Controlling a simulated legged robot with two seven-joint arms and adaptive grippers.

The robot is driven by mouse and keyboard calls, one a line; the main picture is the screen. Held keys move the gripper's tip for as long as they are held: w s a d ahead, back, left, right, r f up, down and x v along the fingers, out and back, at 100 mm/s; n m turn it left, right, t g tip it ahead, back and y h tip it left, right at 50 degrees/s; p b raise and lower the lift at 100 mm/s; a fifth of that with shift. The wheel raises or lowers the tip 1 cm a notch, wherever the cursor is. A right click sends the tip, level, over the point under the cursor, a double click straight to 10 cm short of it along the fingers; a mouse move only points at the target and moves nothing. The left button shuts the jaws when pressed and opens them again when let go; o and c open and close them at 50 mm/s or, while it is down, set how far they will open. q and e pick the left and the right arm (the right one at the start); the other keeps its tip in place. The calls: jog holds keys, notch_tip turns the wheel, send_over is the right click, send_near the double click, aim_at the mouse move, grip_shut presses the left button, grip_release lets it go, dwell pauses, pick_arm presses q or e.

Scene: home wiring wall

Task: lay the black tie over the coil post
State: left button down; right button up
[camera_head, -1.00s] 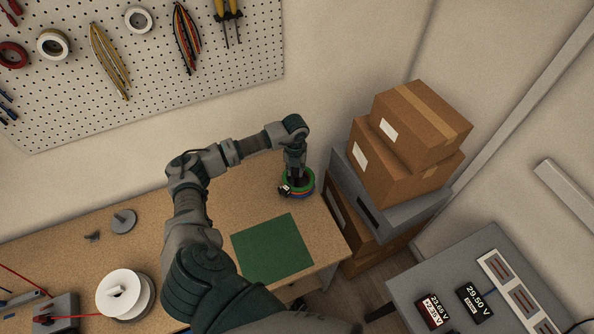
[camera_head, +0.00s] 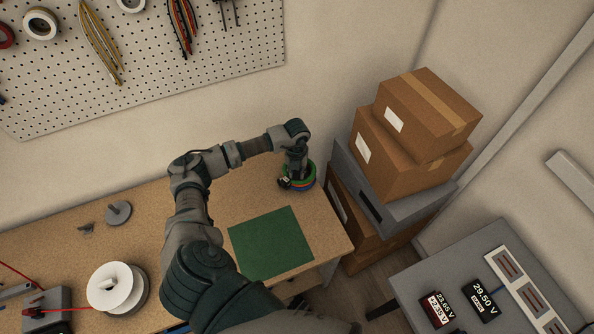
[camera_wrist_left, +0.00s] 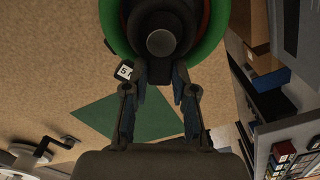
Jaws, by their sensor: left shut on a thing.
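The black tie (camera_wrist_left: 163,17) is a dark ring-like shape in the left wrist view, over a green coil (camera_wrist_left: 205,49). The grey round end of the coil post (camera_wrist_left: 160,42) shows in its middle, so the tie appears to be around the post; its height on the post is unclear. My left gripper (camera_wrist_left: 160,76) is shut on the tie's near edge. In the head view, my left gripper (camera_head: 297,174) points down at the stack of coloured coils (camera_head: 309,181) on the bench's right part, and hides most of the tie. My right gripper is not in view.
A small black tag (camera_wrist_left: 125,70) with a white label sits beside the coils. A green mat (camera_head: 270,243) lies in front on the bench (camera_head: 225,205). Cardboard boxes (camera_head: 428,105) stand at right. A white spool (camera_head: 112,287) and a grey round-based stand (camera_head: 118,213) are at left.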

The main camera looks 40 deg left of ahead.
pick_arm(q)
jog(key=shift+a, duration=0.1)
dwell(0.5)
jog(key=c, duration=0.9)
grip_release()
jog(key=shift+o, duration=0.2)
notch_tip(320, 180, up, 12)
jog(key=shift+w+f, duration=0.1)
jog(key=shift+f, duration=0.05)
